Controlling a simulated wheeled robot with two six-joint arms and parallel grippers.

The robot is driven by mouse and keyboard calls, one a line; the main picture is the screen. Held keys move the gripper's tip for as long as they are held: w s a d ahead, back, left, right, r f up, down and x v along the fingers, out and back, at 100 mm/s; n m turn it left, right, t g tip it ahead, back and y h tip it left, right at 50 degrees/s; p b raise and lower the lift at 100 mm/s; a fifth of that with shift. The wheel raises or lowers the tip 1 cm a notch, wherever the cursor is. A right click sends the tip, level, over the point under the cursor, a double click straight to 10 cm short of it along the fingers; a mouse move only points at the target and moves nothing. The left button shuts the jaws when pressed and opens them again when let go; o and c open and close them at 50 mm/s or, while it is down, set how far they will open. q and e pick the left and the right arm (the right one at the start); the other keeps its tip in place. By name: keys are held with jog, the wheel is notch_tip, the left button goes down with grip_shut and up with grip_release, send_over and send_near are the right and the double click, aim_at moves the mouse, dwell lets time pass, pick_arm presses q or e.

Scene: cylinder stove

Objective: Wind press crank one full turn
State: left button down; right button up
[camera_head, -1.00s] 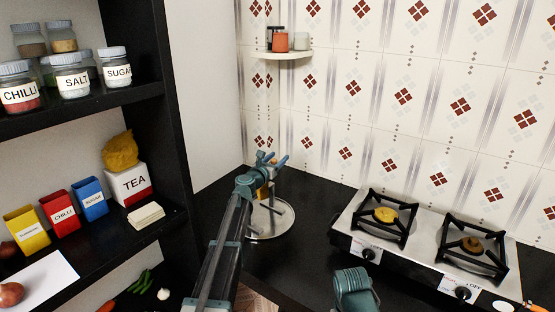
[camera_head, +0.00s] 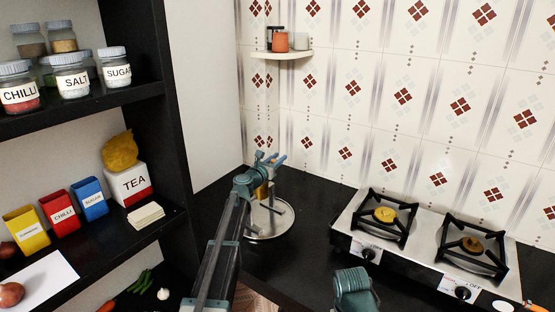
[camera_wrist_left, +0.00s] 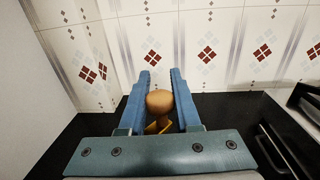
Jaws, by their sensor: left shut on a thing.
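The press stands on the black counter, with a round metal base plate (camera_head: 287,232) and a metal stand partly hidden by my left arm. My left gripper (camera_head: 270,161) is at the top of the press, above the base. In the left wrist view its two blue fingers (camera_wrist_left: 161,76) are on either side of a round wooden knob (camera_wrist_left: 159,102), the crank's handle, and are shut on it. A yellow part (camera_wrist_left: 157,127) shows just below the knob. Fine contact is hard to see in the head view. My right gripper's fingers are not visible.
A two-burner stove (camera_head: 425,243) stands on the counter to the right of the press. A tiled wall with a small corner shelf (camera_head: 283,54) is behind. A black shelf unit (camera_head: 165,120) with jars and boxes stands on the left. Bare counter (camera_head: 315,205) lies between press and stove.

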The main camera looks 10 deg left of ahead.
pick_arm(q)
jog(key=s+d+m+g+h, duration=0.1)
jog(key=s+m+g+h, duration=0.8)
jog(key=m+g+h, duration=0.4)
jog(key=shift+s+m+g, duration=0.25)
jog(key=shift+m+g, duration=0.85)
jog(key=shift+g, duration=1.3)
jog(key=shift+d, duration=0.1)
jog(key=c, duration=0.6)
grip_release()
jog(key=shift+r, duration=0.1)
